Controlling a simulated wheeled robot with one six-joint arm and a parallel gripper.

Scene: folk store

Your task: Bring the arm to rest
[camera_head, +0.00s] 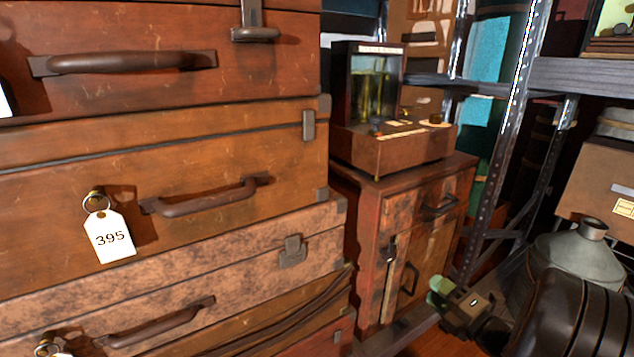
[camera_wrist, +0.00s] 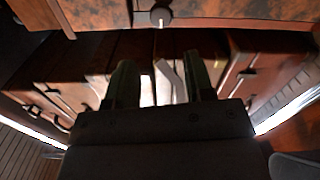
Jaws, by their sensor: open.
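My gripper (camera_head: 455,298) shows at the lower right of the head view, at the end of my dark arm, in front of the lower right of a small wooden cabinet (camera_head: 372,270). In the wrist view my gripper (camera_wrist: 158,80) has its two greenish fingers well apart, with nothing held between them. Pale shapes show beyond the gap. How far the fingers are from the furniture is hard to tell.
A glass-fronted box (camera_head: 375,85) stands on the cabinet. A metal shelf post (camera_head: 515,110) rises at right, near a grey metal can (camera_head: 580,257) and cardboard box (camera_head: 600,180).

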